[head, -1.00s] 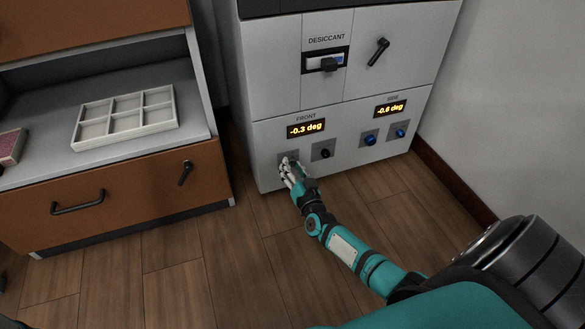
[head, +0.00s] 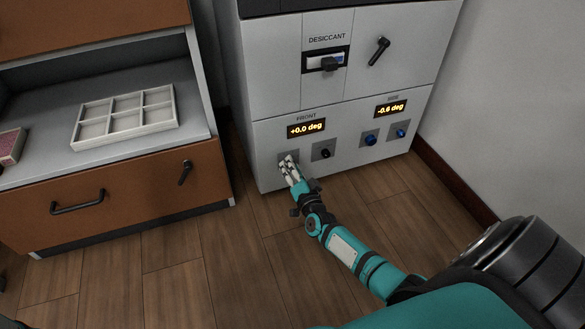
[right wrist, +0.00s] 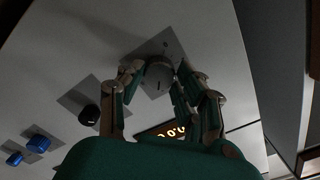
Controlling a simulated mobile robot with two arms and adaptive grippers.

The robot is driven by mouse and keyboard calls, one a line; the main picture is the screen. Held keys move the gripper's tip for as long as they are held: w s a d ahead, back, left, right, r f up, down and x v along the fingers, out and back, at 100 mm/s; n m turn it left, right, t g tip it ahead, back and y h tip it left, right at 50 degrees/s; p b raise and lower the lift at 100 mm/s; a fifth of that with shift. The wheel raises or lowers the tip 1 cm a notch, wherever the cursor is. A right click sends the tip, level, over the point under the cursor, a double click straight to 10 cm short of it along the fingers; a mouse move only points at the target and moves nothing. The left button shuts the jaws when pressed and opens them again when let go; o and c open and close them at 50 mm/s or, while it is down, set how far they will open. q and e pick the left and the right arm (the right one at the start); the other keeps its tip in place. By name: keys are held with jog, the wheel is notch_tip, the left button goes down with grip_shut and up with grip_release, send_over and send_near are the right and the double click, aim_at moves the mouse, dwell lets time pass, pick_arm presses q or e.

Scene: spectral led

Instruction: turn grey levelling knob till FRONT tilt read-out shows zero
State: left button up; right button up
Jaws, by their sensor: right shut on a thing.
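The FRONT tilt read-out (head: 306,128) shows +0.0 deg in the head view. Part of it, upside down, also shows in the right wrist view (right wrist: 170,131). The grey levelling knob (right wrist: 158,76) sits on a square plate in the right wrist view, between the fingers of my right gripper (right wrist: 153,80). In the head view my right gripper (head: 287,163) covers the knob, at the lower left of the cabinet front. It is shut on the knob. My left gripper is not in view.
A black knob (head: 325,153) is just right of the grey one. Two blue knobs (head: 370,139) (head: 401,133) sit under the SIDE read-out (head: 391,109), which shows -0.6 deg. A drawer unit with a white divided tray (head: 125,117) stands at left.

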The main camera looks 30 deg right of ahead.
jog(key=o, duration=1.1)
jog(key=shift+o, duration=0.2)
jog(key=v, duration=0.7)
jog(key=shift+s, duration=0.3)
